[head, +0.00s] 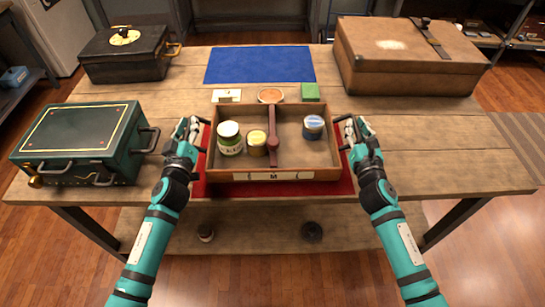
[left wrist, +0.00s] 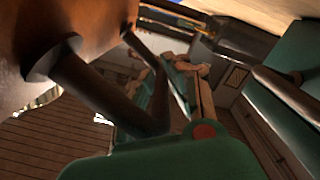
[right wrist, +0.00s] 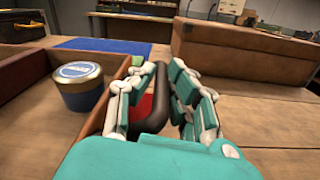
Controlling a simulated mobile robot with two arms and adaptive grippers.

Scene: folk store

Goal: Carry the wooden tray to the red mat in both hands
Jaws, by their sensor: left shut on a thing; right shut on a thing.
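The wooden tray (head: 325,162) is over the red mat (head: 346,184), whose edges show at its front and sides. I cannot tell whether it rests on the mat or hangs just above. A blue-lidded jar (head: 313,127) stands on the right and also shows in the right wrist view (right wrist: 79,88). My left gripper (head: 190,130) is shut on the tray's left handle (left wrist: 100,90). My right gripper (head: 352,130) is shut on its right dark handle (right wrist: 152,110).
A green box (head: 80,140) with handles stands close left of my left gripper. A black case (head: 125,55) and a brown suitcase (head: 405,60) stand at the back corners. A blue mat (head: 259,65) lies empty at the back. Small coloured pieces (head: 270,95) lie behind the tray.

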